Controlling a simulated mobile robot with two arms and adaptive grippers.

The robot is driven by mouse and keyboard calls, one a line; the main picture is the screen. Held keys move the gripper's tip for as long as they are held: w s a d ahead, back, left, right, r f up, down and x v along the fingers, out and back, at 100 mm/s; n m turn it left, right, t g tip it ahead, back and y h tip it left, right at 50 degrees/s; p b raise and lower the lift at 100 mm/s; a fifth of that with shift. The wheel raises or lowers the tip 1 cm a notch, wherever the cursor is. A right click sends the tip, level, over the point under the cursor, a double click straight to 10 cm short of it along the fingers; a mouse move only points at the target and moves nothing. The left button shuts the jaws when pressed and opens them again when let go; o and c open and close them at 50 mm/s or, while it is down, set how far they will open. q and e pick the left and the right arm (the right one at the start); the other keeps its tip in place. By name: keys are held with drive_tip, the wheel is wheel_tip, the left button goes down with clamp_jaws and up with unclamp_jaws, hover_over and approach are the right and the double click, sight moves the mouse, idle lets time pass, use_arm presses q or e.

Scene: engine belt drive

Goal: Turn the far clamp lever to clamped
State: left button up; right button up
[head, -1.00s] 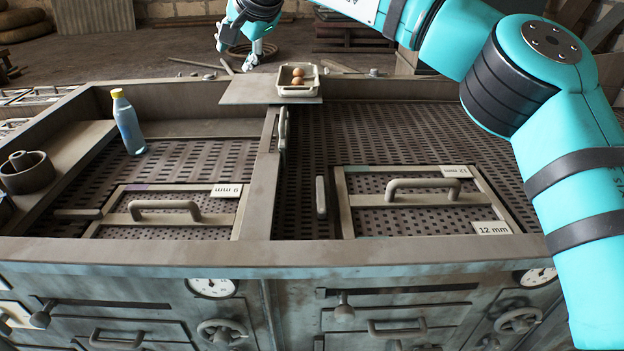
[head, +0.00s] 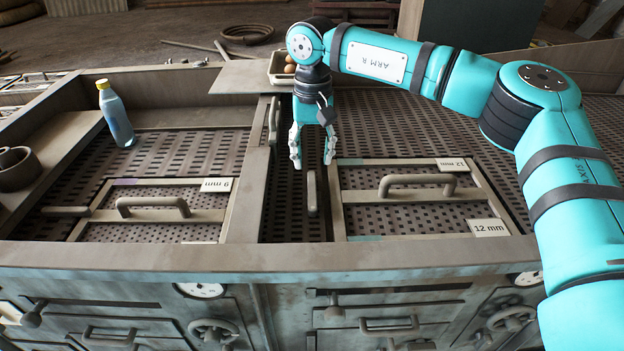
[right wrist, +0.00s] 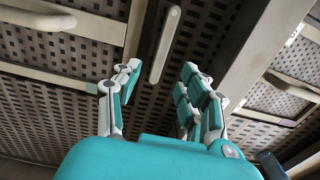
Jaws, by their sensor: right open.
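One pale clamp lever (head: 273,120) lies along the far part of the centre divider. A second, nearer lever (head: 312,191) lies beside the left edge of the 12 mm plate frame (head: 341,208), pointing away from me. My right gripper (head: 313,163) hangs fingers down, open and empty, above the grating near this nearer lever and to the right of the far one. In the right wrist view, the nearer lever (right wrist: 165,45) shows between and beyond the two spread fingers, apart from them. My left gripper is out of view.
The 12 mm plate has a raised handle (head: 416,181). Left of the divider (head: 247,192) are a 9 mm plate with a handle (head: 153,203) and another lever (head: 65,211). A blue bottle (head: 117,118) stands behind. A tray (head: 282,70) sits at the back.

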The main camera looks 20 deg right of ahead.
sight(312, 187)
wheel_tip(312, 187, down, 7)
drive_tip(key=shift+a+f+p, duration=0.1)
drive_tip(key=shift+p, duration=0.75)
drive_tip(key=shift+f, duration=0.55)
clamp_jaws()
